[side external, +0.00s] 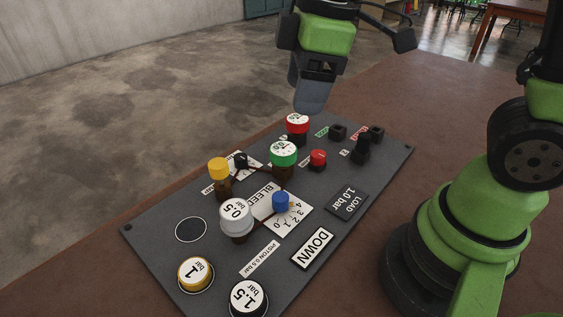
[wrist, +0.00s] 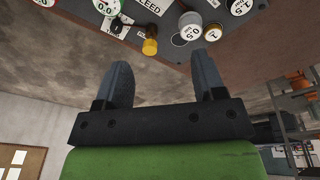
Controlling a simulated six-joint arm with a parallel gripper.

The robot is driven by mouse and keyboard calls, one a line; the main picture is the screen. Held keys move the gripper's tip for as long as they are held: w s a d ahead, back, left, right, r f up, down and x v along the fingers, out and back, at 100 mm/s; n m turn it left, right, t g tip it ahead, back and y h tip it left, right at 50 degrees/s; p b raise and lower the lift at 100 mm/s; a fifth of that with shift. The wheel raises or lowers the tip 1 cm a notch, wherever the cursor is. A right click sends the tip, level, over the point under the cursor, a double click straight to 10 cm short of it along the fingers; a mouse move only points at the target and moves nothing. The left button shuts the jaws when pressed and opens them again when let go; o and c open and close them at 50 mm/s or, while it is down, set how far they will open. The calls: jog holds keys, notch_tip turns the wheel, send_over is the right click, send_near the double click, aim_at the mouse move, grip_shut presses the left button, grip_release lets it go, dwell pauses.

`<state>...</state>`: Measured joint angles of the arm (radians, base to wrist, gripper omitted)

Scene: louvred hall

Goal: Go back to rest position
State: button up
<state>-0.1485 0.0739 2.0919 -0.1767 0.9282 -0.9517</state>
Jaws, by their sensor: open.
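My gripper (side external: 311,97) hangs above the far edge of the dark grey control panel (side external: 157,225), with nothing held. In the wrist view my gripper (wrist: 164,72) has its two fingers wide apart, empty between them. The panel carries a yellow-topped knob (side external: 219,169), a green-rimmed gauge (side external: 284,154), a red-topped gauge (side external: 297,125) and a white weight (side external: 237,217) marked 0.5. The yellow knob (wrist: 150,46) also shows in the wrist view, beyond the fingertips and apart from them.
The panel lies on a brown table (side external: 421,98). A blue knob (side external: 280,201), a red button (side external: 318,157), a yellow-rimmed 1 bar weight (side external: 196,273) and a black 1.5 bar weight (side external: 248,298) are also on it. An empty ringed spot (side external: 191,229) lies at left.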

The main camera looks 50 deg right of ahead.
jog(key=s+d+r+m+t+y, duration=0.1)
jog(key=s+r+m+t, duration=0.4)
jog(key=s+m, duration=0.5)
jog(key=d+r+m, duration=0.1)
jog(key=m, duration=0.2)
jog(key=shift+s, duration=0.4)
jog(key=shift+w+r, duration=0.1)
dwell(0.7)
